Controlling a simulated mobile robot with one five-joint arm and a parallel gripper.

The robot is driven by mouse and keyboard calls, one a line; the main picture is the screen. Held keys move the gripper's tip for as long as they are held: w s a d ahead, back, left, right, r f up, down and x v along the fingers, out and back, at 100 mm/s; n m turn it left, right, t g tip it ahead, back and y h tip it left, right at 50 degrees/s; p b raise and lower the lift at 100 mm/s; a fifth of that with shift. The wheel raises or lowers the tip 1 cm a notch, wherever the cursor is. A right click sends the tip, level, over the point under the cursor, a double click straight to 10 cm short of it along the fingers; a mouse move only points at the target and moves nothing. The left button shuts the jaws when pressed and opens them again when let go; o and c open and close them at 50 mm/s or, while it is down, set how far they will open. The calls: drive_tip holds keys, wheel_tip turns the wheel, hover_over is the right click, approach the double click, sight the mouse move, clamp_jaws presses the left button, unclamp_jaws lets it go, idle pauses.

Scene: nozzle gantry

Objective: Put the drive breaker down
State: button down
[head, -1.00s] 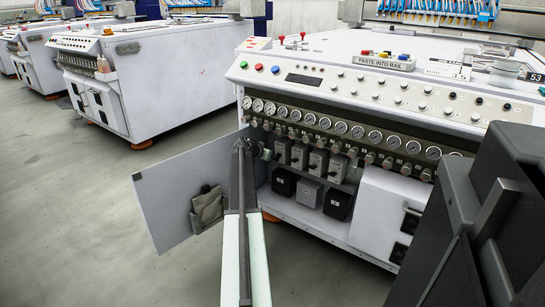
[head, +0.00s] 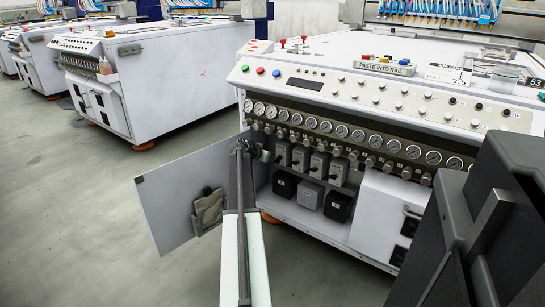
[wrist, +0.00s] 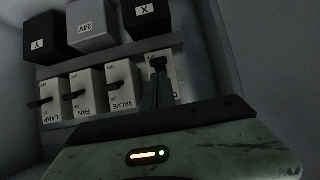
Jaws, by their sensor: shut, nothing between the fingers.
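The drive breaker (wrist: 176,72) is the rightmost in the row in the upside-down wrist view; its label is mostly hidden behind my gripper. In the head view it appears to be the leftmost grey breaker (head: 282,152) in the open cabinet. My gripper (wrist: 160,80) is shut and empty, its narrow fingers in front of this breaker. A dark piece at the fingertips seems to be the breaker's lever; I cannot tell whether they touch. In the head view my gripper (head: 262,154) is small and partly hidden by my arm.
The valve (wrist: 121,88), fan (wrist: 86,92) and lamp (wrist: 52,102) breakers stand beside it. Boxes marked X (wrist: 145,15), 24V (wrist: 90,25) and Y (wrist: 38,42) sit below them. The open cabinet door (head: 180,190) is left of my arm. Gauges (head: 312,122) line the panel above.

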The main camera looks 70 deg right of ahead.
drive_tip(key=w+a, duration=0.2)
drive_tip(key=a, duration=0.6)
drive_tip(key=shift+f+b, duration=0.4)
drive_tip(key=shift+f, duration=0.05)
